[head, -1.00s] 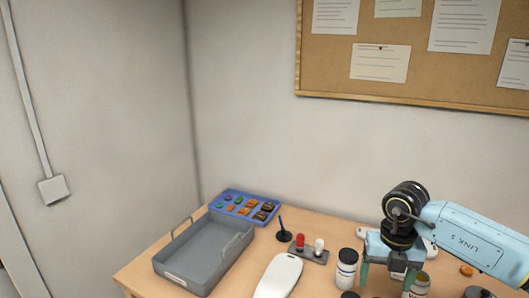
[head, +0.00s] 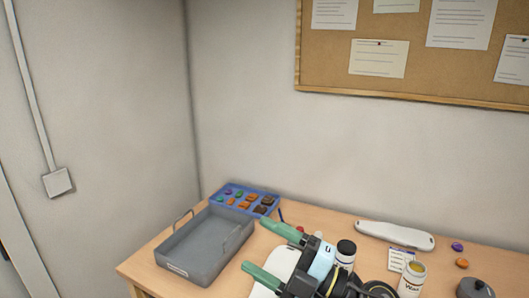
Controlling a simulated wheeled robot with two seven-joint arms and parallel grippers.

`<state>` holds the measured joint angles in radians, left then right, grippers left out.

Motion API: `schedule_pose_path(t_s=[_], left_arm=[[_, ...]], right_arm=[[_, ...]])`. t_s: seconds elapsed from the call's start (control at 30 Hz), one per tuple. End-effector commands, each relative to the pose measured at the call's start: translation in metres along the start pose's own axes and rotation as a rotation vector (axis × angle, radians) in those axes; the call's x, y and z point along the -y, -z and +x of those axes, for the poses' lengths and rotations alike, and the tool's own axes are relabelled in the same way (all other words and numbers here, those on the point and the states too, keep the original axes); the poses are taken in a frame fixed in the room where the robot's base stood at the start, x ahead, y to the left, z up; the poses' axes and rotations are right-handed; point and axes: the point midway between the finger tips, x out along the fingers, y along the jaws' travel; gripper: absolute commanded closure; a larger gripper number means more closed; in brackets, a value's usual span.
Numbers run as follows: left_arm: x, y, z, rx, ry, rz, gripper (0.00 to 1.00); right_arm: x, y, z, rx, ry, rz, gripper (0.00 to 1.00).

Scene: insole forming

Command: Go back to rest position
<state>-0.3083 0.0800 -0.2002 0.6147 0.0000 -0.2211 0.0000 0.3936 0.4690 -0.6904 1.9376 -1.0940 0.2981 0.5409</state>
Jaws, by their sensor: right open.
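My right gripper (head: 256,245) is open, with its two green fingers pointing left over the table. Nothing shows between the fingers. A white insole-shaped piece (head: 282,262) lies below it, partly covered by the fingers and gripper body. A second long white piece (head: 395,236) lies flat at the back of the table, clear of the gripper. My left gripper is not in view.
A grey tray (head: 178,269) stands left of the right gripper, close to its fingertips. Behind it is a blue tray (head: 224,203) of coloured pieces. A black-capped jar (head: 346,249), an open jar (head: 412,281) and a card (head: 402,260) stand close right of the gripper.

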Motion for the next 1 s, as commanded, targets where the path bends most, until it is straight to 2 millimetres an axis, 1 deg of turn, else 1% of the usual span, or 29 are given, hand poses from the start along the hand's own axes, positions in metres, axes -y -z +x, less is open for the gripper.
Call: schedule_pose_path(t_s=[0.03,0.1,0.17,0.23,0.27,0.3,0.37,0.4,0.47,0.5,0.57,0.6,0.67,0.7,0.77,0.8,0.87,0.9,1.0], left_arm=[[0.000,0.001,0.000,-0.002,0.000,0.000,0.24],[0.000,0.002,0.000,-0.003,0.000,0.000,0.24],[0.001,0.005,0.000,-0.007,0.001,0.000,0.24],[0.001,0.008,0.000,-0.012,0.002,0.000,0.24],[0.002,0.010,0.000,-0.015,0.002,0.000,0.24],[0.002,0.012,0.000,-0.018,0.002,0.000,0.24],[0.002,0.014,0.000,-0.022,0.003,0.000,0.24],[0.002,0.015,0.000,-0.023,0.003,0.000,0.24],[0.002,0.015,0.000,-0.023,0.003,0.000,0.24],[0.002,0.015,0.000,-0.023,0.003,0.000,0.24],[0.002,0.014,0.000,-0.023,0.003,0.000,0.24],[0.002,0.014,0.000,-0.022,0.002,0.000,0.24],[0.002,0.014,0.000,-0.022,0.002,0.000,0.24],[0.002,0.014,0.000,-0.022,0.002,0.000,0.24],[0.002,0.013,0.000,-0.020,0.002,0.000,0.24],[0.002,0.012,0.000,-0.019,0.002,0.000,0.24],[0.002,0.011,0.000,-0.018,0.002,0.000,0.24],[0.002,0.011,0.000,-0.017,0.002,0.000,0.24],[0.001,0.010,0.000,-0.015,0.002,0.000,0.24]], right_arm=[[-0.009,-0.006,-0.007,0.085,-0.095,0.071,0.24],[-0.021,-0.021,-0.022,0.223,-0.215,0.166,0.24],[-0.024,-0.036,-0.041,0.353,-0.299,0.252,0.24],[-0.021,-0.054,-0.067,0.516,-0.374,0.354,0.24],[-0.018,-0.061,-0.080,0.587,-0.399,0.401,0.24],[-0.010,-0.069,-0.098,0.683,-0.424,0.462,0.24],[0.005,-0.079,-0.127,0.832,-0.447,0.557,0.24],[0.018,-0.083,-0.147,0.932,-0.451,0.620,0.24],[0.041,-0.084,-0.178,1.080,-0.442,0.719,0.24],[0.058,-0.082,-0.198,1.178,-0.425,0.784,0.24],[0.083,-0.074,-0.227,1.314,-0.386,0.879,0.24],[0.099,-0.066,-0.244,1.394,-0.353,0.939,0.24],[0.119,-0.052,-0.266,1.496,-0.299,1.016,0.24],[0.131,-0.042,-0.279,1.555,-0.264,1.064,0.24],[0.147,-0.026,-0.295,1.630,-0.207,1.128,0.24],[0.156,-0.015,-0.304,1.676,-0.168,1.167,0.24],[0.168,0.001,-0.317,1.734,-0.111,1.223,0.24],[0.175,0.013,-0.326,1.771,-0.069,1.259,0.24],[0.190,0.042,-0.343,1.849,0.032,1.343,0.24]])
